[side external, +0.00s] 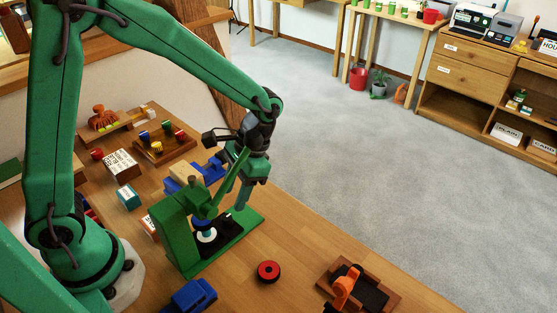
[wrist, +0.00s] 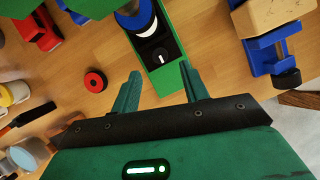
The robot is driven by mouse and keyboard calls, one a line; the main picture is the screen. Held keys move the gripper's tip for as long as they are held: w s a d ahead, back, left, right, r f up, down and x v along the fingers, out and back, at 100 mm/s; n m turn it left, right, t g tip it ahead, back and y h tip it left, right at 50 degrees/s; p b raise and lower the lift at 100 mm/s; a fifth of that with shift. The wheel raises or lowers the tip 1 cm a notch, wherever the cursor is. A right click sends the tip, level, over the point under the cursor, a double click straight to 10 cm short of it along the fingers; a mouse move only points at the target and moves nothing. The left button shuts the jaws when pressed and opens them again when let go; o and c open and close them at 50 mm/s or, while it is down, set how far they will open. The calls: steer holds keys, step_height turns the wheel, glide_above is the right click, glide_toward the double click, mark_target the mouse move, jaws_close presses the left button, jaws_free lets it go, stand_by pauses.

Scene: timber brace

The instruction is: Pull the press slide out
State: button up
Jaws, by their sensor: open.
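The green press (side external: 178,232) stands on the wooden table, with its lever raised. Its black slide (side external: 232,229) lies along the green base, with a white disc (side external: 207,236) towards the press end. In the wrist view the black slide (wrist: 156,56) shows a small white mark, and a blue round part of the press covers some of the white disc. My gripper (side external: 242,206) is above the outer end of the base. In the wrist view my gripper (wrist: 160,68) is open, its fingers on either side of the base's outer end, with nothing held. Contact cannot be told.
A red ring (side external: 268,271) lies beside the press. A blue toy vehicle (side external: 189,297) and a brown tray (side external: 324,284) with an orange part are nearer the camera. Blocks and trays crowd the table behind.

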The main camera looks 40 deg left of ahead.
mark_target(226, 217)
steer(key=shift+x, duration=3.2)
jaws_close()
